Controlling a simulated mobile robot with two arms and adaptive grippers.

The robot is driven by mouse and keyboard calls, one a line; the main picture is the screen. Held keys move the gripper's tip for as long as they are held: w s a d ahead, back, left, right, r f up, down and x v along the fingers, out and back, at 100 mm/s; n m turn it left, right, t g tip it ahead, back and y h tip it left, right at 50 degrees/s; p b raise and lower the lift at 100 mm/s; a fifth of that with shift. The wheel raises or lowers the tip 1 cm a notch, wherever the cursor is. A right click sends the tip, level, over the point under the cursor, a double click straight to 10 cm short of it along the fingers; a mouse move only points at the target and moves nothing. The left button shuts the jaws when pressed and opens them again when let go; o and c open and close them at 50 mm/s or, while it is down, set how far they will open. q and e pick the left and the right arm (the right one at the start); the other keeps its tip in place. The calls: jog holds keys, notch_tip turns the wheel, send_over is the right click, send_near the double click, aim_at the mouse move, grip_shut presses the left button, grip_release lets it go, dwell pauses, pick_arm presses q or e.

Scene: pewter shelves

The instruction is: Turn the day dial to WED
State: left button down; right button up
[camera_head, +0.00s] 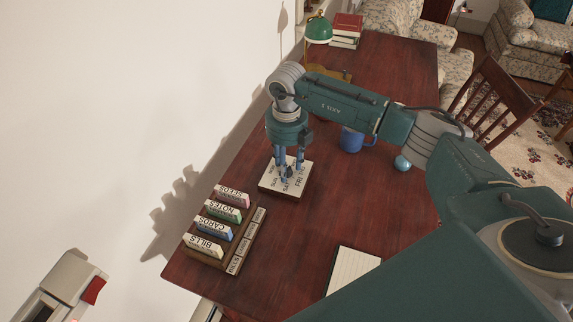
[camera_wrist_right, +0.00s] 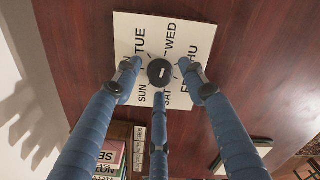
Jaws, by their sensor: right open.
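The day dial is a white square board (camera_head: 268,186) lettered with day names, lying on the desk. In the right wrist view, its board (camera_wrist_right: 150,22) shows TUE, WED, THU, SAT and SUN; other labels are partly covered by fingers. A round dark knob (camera_wrist_right: 160,71) with a short white mark sits at its middle. I cannot tell which day the mark points to. My right gripper (camera_head: 287,172) points down over the board. In the right wrist view, its three blue fingers (camera_wrist_right: 160,84) are spread around the knob, apart from it as far as I can see. My left gripper is out of view.
A wooden card rack (camera_head: 233,258) with BILLS, CARDS, NOTES and SEEDS tabs stands left of the dial. A blue mug (camera_head: 350,140) and a small teal ball (camera_head: 402,163) are to the right. A white pad (camera_head: 352,270) lies in front. A green lamp (camera_head: 318,29) and books (camera_head: 346,29) are behind.

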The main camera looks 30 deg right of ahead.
notch_tip(320, 180, up, 12)
dwell(0.4)
jog(key=shift+f, duration=0.15)
